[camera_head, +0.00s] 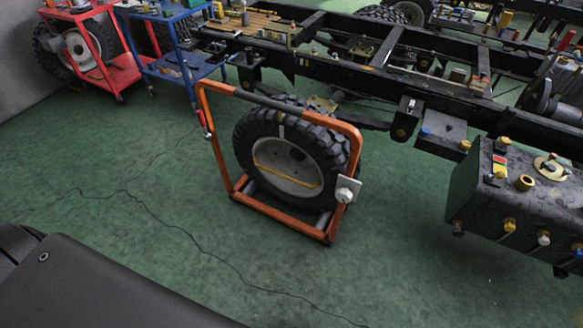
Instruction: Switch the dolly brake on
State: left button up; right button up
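An orange tube-frame dolly (216,155) stands upright on the floor in the middle of the view and holds a large black tyre on a grey wheel (285,165). A small red lever or handle (203,121) hangs on the dolly's left post. A light plate with a round white knob (345,194) sits on its right post. I cannot tell for sure which of these is the brake or how it is set. Neither of my grippers is in view.
A black truck chassis rail (385,75) runs behind the dolly. A dark tank-like box (512,195) with fittings is at the right. A red cart (120,72) and a blue cart (190,65) stand at the back left. Green floor (130,200) is clear in front.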

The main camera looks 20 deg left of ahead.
aim_at(203, 124)
jog(key=u, duration=1.4)
